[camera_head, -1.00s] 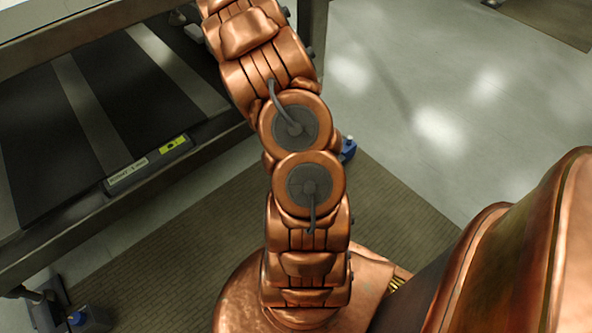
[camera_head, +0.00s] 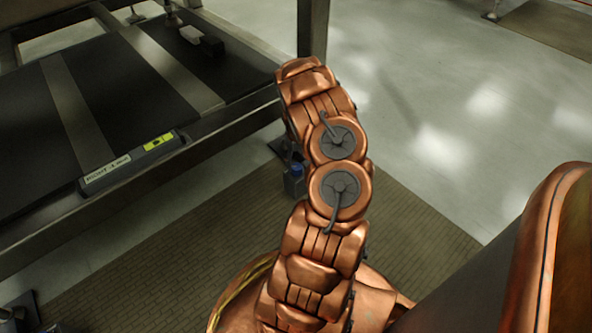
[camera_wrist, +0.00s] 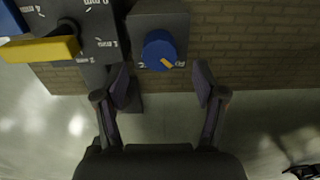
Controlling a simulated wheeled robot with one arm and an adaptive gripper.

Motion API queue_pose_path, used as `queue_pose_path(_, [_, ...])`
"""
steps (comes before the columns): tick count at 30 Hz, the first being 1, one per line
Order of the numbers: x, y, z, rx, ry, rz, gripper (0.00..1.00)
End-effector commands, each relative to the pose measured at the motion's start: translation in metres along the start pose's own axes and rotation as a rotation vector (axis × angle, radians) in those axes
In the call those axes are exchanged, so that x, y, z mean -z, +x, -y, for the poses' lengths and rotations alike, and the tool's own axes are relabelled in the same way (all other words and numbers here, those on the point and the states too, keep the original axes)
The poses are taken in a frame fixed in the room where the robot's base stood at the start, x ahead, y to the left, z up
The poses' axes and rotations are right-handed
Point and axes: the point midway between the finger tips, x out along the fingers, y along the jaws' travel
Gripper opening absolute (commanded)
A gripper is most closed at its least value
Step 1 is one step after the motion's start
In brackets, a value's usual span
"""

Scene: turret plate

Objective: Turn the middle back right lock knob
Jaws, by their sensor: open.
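In the wrist view, a round blue knob (camera_wrist: 159,50) with an orange mark sits on a dark grey block (camera_wrist: 175,20) with white lettering. My gripper (camera_wrist: 161,84) is open and empty. Its two fingers stand apart below the knob in the picture, with the knob roughly centred between them and not touching either. In the head view, a small blue knob (camera_head: 294,180) shows near the floor just left of my arm; I cannot tell whether it is the same one. My gripper is hidden in the head view.
A yellow bar (camera_wrist: 40,48) with a blue part reaches in at the left of the wrist view, near a marked grey plate (camera_wrist: 98,28). In the head view, a dark framed table (camera_head: 40,200) with a label stands left. Floor at right (camera_head: 420,100) is clear.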

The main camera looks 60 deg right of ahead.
Motion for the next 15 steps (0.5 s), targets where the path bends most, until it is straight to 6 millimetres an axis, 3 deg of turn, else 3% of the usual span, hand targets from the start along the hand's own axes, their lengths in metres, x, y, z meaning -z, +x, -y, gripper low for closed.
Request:
queue_pose_path(1, [-0.001, 0.012, 0.0, 0.0, 0.001, 0.0, 0.7])
queue_pose_path(6, [-0.001, 0.034, 0.0, 0.001, 0.0, 0.001, 0.7])
queue_pose_path(15, [-0.001, 0.047, 0.001, 0.001, 0.001, 0.001, 0.7])
